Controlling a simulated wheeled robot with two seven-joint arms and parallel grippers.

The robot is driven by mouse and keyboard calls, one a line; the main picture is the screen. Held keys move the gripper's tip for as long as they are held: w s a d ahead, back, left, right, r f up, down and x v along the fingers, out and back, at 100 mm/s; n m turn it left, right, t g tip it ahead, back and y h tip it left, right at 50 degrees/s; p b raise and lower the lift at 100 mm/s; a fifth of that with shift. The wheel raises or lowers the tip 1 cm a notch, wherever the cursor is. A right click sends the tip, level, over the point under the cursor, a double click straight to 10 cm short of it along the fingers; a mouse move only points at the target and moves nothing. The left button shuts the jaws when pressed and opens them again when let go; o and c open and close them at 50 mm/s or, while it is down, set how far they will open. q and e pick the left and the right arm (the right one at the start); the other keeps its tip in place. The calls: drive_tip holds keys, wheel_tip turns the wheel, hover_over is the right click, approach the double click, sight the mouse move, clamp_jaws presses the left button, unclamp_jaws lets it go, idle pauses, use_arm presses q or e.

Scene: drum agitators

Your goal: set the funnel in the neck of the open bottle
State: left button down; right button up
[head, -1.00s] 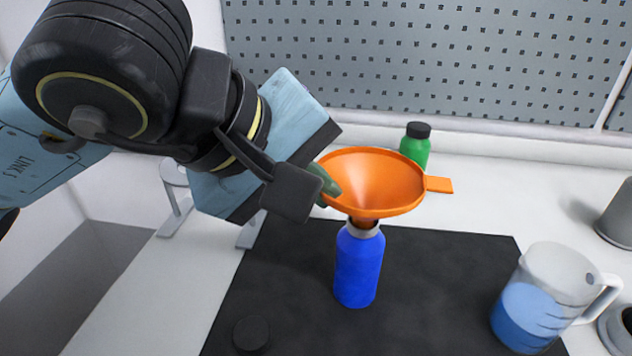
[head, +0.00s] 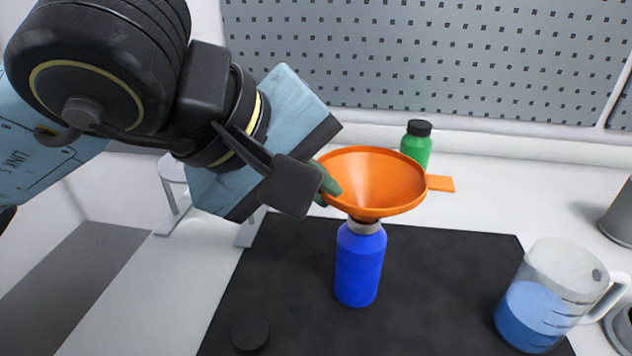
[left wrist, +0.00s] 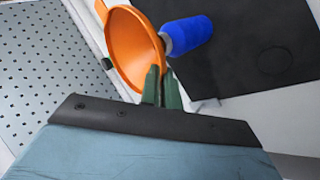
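The orange funnel (head: 372,182) sits over the blue bottle (head: 359,268), its spout at the bottle's neck; the cone hides most of the spout. The bottle stands upright and uncapped on the black mat. My left gripper (head: 328,184) has its green fingertips at the funnel's left rim. In the left wrist view the two fingers (left wrist: 162,88) are close together at the rim of the funnel (left wrist: 132,48), with the blue bottle (left wrist: 187,35) beyond. They appear closed on the rim. My right gripper is not in view.
A black cap (head: 250,335) lies on the mat (head: 440,280). A pitcher of blue liquid (head: 540,300) stands at the right. A green bottle with a black cap (head: 416,145) stands behind the funnel. A grey pegboard (head: 430,60) closes off the back.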

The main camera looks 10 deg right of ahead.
use_arm(q)
drive_tip(key=c, duration=1.2)
unclamp_jaws()
drive_tip(key=shift+c, duration=0.2)
drive_tip(key=shift+r, duration=0.1)
drive_tip(key=shift+w+p+v, duration=0.2)
drive_tip(key=shift+p+v, duration=0.1)
drive_tip(key=shift+v, duration=1.15)
drive_tip(key=shift+w+p+v, duration=0.2)
drive_tip(key=shift+p+v, duration=0.1)
drive_tip(key=shift+v, duration=1.1)
drive_tip(key=shift+a+r, duration=0.1)
drive_tip(key=shift+a, duration=0.1)
